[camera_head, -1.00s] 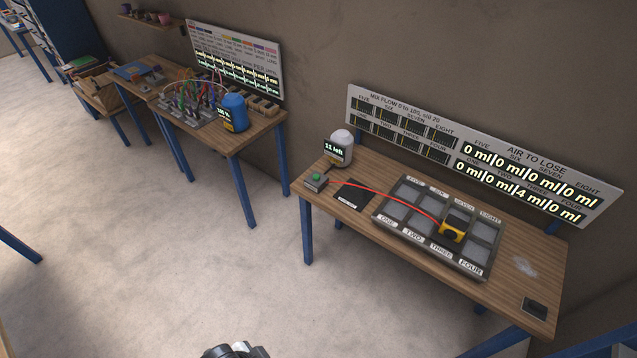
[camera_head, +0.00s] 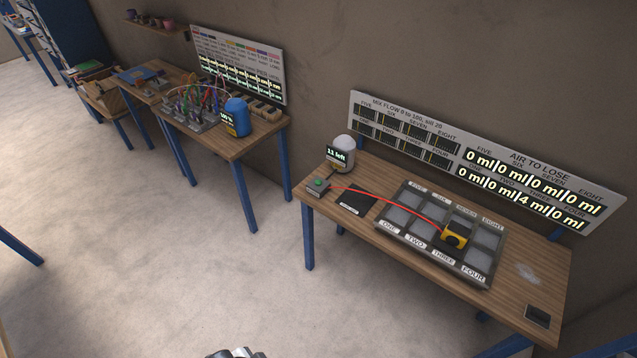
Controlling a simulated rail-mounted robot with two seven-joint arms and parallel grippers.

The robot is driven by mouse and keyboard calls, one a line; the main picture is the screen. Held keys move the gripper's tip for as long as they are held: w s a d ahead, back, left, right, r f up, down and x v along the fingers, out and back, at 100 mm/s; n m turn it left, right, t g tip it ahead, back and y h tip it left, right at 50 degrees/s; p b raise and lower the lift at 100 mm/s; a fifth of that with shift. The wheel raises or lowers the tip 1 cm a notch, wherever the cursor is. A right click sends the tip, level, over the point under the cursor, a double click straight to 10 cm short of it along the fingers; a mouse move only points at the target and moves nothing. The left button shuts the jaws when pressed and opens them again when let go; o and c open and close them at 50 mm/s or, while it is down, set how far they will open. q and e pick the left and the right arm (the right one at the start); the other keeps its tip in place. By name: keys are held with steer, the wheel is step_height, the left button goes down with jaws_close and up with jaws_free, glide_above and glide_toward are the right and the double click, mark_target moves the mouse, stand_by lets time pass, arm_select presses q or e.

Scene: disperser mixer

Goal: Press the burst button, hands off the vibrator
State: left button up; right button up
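The burst button is a green button on a small grey box (camera_head: 318,186) at the left front corner of the right table. A red cable runs from it to the yellow and black vibrator (camera_head: 456,234), which sits on the tray of labelled compartments (camera_head: 384,226), over the THREE area. A white dome-topped canister (camera_head: 343,154) reading "11 left" stands behind the button. No gripper fingers can be made out, and nothing of mine touches the button or the vibrator.
A board (camera_head: 480,150) behind the table reads "AIR TO LOSE", with 4 ml under THREE and 0 ml elsewhere. A black pad (camera_head: 357,199) lies beside the button. A second table (camera_head: 232,148) with a blue canister (camera_head: 237,117) stands left. Open floor lies in front.

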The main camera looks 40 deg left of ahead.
arm_select(q)
jaws_close()
stand_by(1.5)
